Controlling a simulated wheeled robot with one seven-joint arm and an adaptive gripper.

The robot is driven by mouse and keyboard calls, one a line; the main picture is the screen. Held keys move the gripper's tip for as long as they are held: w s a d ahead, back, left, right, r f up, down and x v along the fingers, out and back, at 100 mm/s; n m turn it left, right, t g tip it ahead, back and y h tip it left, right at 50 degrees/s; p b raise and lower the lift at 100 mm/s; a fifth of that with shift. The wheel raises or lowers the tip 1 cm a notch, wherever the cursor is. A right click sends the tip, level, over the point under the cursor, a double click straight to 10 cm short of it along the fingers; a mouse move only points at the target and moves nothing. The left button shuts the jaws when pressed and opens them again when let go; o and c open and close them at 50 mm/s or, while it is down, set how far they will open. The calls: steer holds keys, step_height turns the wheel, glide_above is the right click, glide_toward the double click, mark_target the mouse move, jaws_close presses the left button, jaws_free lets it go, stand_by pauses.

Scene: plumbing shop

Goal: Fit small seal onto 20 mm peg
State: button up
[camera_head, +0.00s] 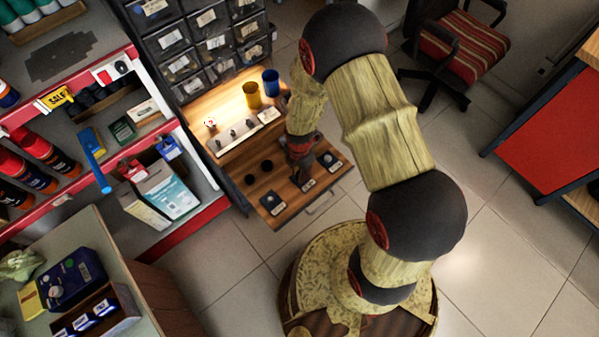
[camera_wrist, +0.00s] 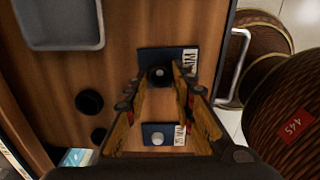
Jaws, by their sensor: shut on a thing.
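My gripper (camera_wrist: 163,88) reaches down over the wooden worktop in the wrist view, its two fingers on either side of a small dark round piece (camera_wrist: 160,74), the small seal. The seal is over a dark blue plate with a white label (camera_wrist: 188,60); a grey spot shows at its middle. I cannot tell whether it is around a peg or above it. A second blue plate (camera_wrist: 151,128) with a silver peg (camera_wrist: 158,138) lies nearer the gripper's base. In the head view my gripper (camera_head: 301,160) is small and dark, partly hiding the plates.
Two black round items (camera_wrist: 88,102) (camera_wrist: 98,135) lie on the left of the worktop. A grey tray (camera_wrist: 62,44) is at upper left. A metal handle (camera_wrist: 234,66) juts from the front edge. Yellow (camera_head: 252,95) and blue (camera_head: 271,83) cups stand behind, below dark bins (camera_head: 212,47).

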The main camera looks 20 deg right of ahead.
steer(key=shift+r+p, duration=0.8)
steer(key=shift+r, duration=0.15)
stand_by(1.0)
steer(key=shift+r+p, duration=0.3)
steer(key=shift+r, duration=0.05)
steer(key=shift+r, duration=0.25)
stand_by(0.8)
steer(key=o, duration=0.5)
steer(key=shift+p, duration=0.3)
step_height(320, 180, up, 11)
steer(key=p, duration=0.8)
